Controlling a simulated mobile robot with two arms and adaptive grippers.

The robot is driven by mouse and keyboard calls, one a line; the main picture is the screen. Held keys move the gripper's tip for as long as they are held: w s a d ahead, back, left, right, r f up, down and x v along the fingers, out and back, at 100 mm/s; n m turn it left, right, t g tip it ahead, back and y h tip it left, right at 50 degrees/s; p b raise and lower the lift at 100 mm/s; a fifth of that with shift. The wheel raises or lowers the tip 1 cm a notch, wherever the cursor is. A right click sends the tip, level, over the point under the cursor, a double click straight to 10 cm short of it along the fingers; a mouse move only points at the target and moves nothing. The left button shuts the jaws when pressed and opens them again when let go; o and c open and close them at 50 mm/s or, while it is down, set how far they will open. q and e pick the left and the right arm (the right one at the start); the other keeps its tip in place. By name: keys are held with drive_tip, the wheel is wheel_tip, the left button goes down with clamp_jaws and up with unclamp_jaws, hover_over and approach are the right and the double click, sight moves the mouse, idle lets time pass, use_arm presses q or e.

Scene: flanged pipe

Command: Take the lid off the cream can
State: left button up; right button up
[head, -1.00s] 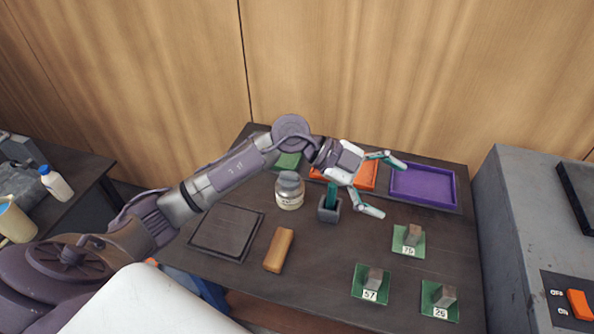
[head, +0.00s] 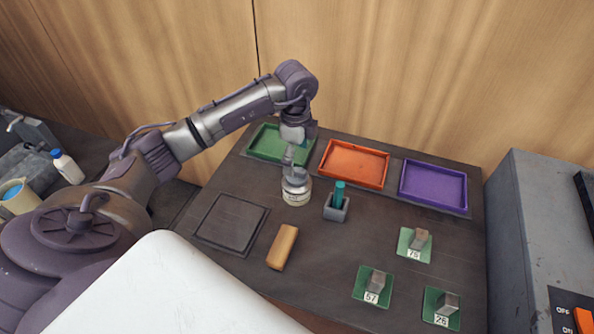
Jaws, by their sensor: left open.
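The cream can (head: 297,197) stands upright on the dark table, with a pale label around its side. Its grey lid (head: 299,173) sits on top. My left gripper (head: 295,160) points down right above the lid and is open. One finger hangs near the lid's left side, and the other finger is mostly hidden. I cannot tell whether the fingers touch the lid. My right gripper is not in view.
Behind the can are green (head: 262,150), orange (head: 354,164) and purple (head: 433,186) trays. A small grey holder with a teal item (head: 338,203) stands close to its right. A dark square plate (head: 232,223) and a wooden block (head: 283,247) lie in front.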

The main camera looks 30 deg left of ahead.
sight(296, 170)
use_arm(q)
drive_tip(key=shift+f, duration=0.6)
drive_tip(key=shift+f+p, duration=0.4)
drive_tip(key=shift+p, duration=0.1)
wheel_tip(296, 170, down, 4)
drive_tip(key=shift+w+a+r+p, duration=0.1)
drive_tip(key=shift+w+r+p, duration=0.1)
drive_tip(key=shift+p, duration=0.55)
drive_tip(key=shift+f, duration=0.35)
drive_tip(key=shift+c, duration=0.4)
drive_tip(key=c, duration=0.7)
